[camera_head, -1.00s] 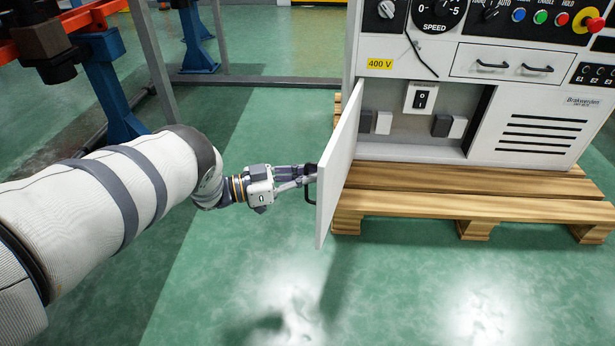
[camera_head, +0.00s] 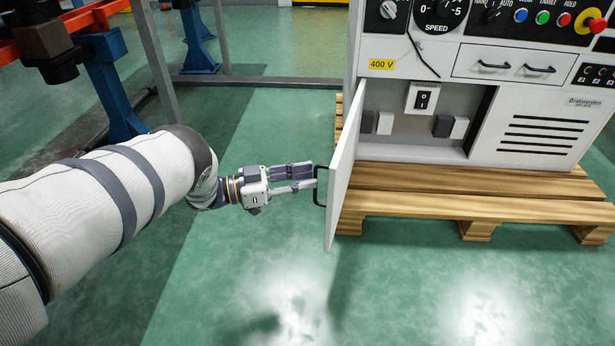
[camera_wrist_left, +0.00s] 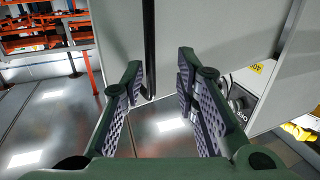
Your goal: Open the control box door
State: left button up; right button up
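The control box door (camera_head: 343,165) is a white panel standing swung out from the left side of the box opening, showing the inside with a black switch (camera_head: 422,99). A black bar handle (camera_head: 318,186) is on its outer left face. My left gripper (camera_head: 313,178) is at the handle with its two fingers spread apart. In the left wrist view the handle (camera_wrist_left: 149,45) shows between the open fingertips (camera_wrist_left: 160,65), nearer the left one; whether they touch it I cannot tell. My right gripper is not in view.
The control box (camera_head: 535,125) stands on a wooden pallet (camera_head: 480,205). Its upper panel has knobs, buttons and two drawer handles. Blue and orange stands (camera_head: 105,85) are at the upper left. The green floor (camera_head: 240,285) in front of the door is clear.

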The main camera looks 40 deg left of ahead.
pick_arm(q)
jog(key=v, duration=1.1)
jog(key=shift+d, duration=0.1)
